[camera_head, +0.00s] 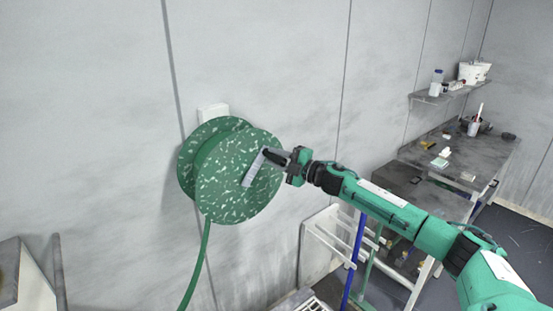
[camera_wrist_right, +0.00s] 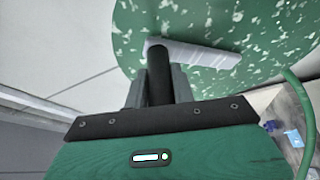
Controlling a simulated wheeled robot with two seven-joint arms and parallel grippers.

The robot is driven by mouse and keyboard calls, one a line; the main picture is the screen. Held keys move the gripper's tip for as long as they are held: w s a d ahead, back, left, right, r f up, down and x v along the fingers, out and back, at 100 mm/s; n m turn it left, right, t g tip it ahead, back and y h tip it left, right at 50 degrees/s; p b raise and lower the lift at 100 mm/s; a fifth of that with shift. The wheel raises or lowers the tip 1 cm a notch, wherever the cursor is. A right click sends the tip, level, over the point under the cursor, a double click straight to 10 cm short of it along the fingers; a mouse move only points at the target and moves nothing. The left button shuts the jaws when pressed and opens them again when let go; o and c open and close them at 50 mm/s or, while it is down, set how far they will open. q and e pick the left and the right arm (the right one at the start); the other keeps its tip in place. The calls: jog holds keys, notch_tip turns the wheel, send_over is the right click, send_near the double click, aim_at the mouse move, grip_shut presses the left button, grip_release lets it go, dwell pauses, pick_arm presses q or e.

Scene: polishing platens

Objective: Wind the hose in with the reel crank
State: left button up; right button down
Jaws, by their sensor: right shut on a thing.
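A green reel (camera_head: 222,205) with pale speckles is mounted on the grey wall in the head view. It also shows in the right wrist view (camera_wrist_right: 225,22). Its grey crank arm (camera_head: 253,170) slants across the front face and also shows in the wrist view (camera_wrist_right: 205,55). A dark crank handle (camera_wrist_right: 158,75) sticks out from one end of the arm. My right gripper (camera_head: 283,158) is shut on this handle, with its fingers on both sides of it. A green hose (camera_head: 202,262) hangs down from the reel's underside. Its lower end is out of view. My left gripper is not in view.
A white rack (camera_head: 325,240) with blue and green poles stands low, right of the reel. A grey workbench (camera_head: 465,152) with small items and a wall shelf (camera_head: 440,97) with bottles are at the right. A box-like fixture (camera_head: 35,285) is at lower left.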

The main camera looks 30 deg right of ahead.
jog(key=c, duration=1.2)
grip_release()
jog(key=shift+a+r, duration=0.1)
jog(key=shift+a, duration=0.05)
jog(key=shift+o, duration=0.2)
jog(key=shift+s+d+f+b, duration=0.3)
jog(key=shift+s+d+b, duration=0.1)
jog(key=r+b+v, duration=0.1)
jog(key=b+v, duration=0.6)
jog(key=v, duration=0.5)
jog(key=shift+s+f+b, duration=0.3)
jog(key=shift+s+f, duration=0.05)
jog(key=shift+s, duration=0.05)
